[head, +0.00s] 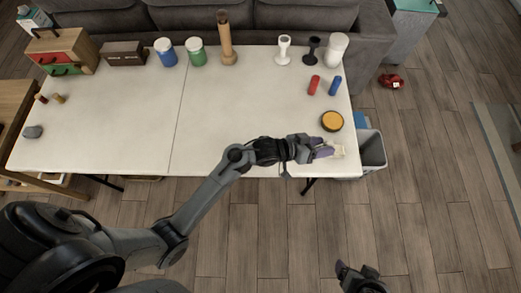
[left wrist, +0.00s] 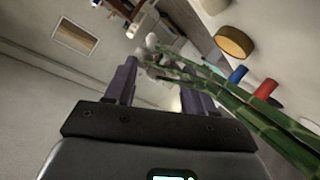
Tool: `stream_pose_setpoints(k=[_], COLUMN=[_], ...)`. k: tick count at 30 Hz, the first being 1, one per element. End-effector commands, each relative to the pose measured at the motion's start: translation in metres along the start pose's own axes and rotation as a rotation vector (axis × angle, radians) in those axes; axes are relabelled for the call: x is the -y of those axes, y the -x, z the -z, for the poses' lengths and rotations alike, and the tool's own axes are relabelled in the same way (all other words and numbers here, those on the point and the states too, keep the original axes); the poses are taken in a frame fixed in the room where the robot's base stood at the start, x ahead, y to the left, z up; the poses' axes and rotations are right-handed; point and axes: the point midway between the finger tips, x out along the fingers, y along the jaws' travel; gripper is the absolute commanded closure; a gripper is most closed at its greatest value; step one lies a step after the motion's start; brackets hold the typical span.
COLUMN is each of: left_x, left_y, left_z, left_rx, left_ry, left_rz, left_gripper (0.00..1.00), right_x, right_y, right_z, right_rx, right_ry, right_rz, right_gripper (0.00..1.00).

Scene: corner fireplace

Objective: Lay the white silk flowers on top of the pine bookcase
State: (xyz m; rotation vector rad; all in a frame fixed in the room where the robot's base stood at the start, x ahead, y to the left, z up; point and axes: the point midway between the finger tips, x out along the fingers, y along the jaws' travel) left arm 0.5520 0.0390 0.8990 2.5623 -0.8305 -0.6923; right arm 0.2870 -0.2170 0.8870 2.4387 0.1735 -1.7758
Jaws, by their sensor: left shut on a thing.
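My left gripper (head: 325,150) is over the table's front right corner. It is shut on the white silk flowers (head: 339,151), which show only as a small pale patch at its fingertips in the head view. In the left wrist view, long green stems run from the lower right toward the fingers (left wrist: 158,90), with small pale blossoms (left wrist: 153,42) near the upper middle. The exact grip point is hard to see. My right gripper (head: 358,274) is low at the bottom edge, away from the table; its opening is unclear. I cannot identify the pine bookcase for certain.
The white table (head: 225,125) has a clear middle. Jars (head: 196,54), a tall brown vase (head: 227,45), goblets (head: 283,50), red and blue cylinders (head: 314,85) and a round orange-topped tin (head: 332,121) stand on it. A grey bin (head: 373,150) is beside its right end. Wooden furniture (head: 14,98) is at left.

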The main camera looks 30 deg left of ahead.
Motion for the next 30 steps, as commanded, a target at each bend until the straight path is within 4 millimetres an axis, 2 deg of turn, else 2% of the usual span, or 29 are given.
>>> stream_pose_setpoints(k=[1,6,23,26,30], left_x=[0.006,0.011,0.013,0.021,0.04], left_y=[-0.006,-0.013,-0.013,-0.009,0.005], left_z=[-0.004,0.001,0.004,-0.001,-0.013], left_rx=[-0.004,-0.002,-0.001,0.0,0.001], left_ry=[-0.003,-0.002,0.001,0.001,0.001], left_rz=[0.0,0.0,0.001,0.003,0.004], left_gripper=[0.75,0.75,0.75,0.75,0.75], right_x=[0.0,0.0,-0.001,-0.001,0.0], right_y=[-0.015,-0.027,-0.03,-0.031,-0.034], right_z=[-0.005,-0.009,-0.01,-0.01,-0.011], right_rx=[0.0,0.0,0.0,0.0,-0.001], right_ry=[0.001,0.005,0.007,0.006,0.003], right_rz=[-0.001,-0.004,-0.006,-0.005,-0.003], right_gripper=[0.16,0.16,0.16,0.16,0.16])
